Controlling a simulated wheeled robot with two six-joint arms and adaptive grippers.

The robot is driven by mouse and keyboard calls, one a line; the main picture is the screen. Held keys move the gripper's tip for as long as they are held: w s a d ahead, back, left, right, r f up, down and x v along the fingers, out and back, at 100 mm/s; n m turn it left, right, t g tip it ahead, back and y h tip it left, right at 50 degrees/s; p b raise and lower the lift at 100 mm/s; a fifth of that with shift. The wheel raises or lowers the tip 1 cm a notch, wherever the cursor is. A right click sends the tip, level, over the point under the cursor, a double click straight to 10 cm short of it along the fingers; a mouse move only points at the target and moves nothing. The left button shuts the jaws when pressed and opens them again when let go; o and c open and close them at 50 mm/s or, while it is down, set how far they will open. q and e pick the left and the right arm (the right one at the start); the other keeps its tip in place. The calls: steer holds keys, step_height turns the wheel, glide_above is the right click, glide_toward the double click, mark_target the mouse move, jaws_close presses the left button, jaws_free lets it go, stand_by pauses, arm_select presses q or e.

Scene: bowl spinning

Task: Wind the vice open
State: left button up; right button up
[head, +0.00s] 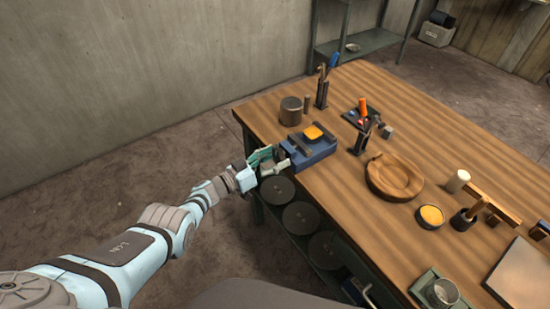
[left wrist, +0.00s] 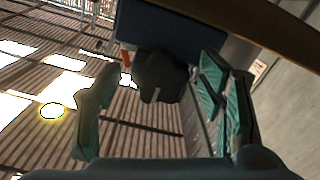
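The blue vice (head: 310,153) sits at the left edge of the wooden bench, with a yellow-orange piece (head: 313,132) at its dark jaws. In the left wrist view the vice's blue body (left wrist: 165,28) is at the top, with a dark rounded part (left wrist: 160,77), apparently its screw end or handle, below it. My left gripper (head: 271,160) is at the vice's near-left end, beyond the bench edge. In the left wrist view its green-padded fingers (left wrist: 155,105) are spread, one either side of the dark part. I cannot tell whether they touch it. My right gripper is not in view.
On the wooden bench (head: 440,140) are a dark cylinder (head: 291,111) and a tool holder (head: 322,95) behind the vice. A wooden bowl (head: 394,177) stands to its right. Dark round discs (head: 300,218) lie on a shelf below the bench edge.

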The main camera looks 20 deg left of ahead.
arm_select(q)
steer(key=shift+r, duration=0.1)
steer(key=shift+a, duration=0.1)
steer(key=shift+s+a, duration=0.2)
steer(key=v, duration=1.1)
steer(key=shift+s, duration=0.2)
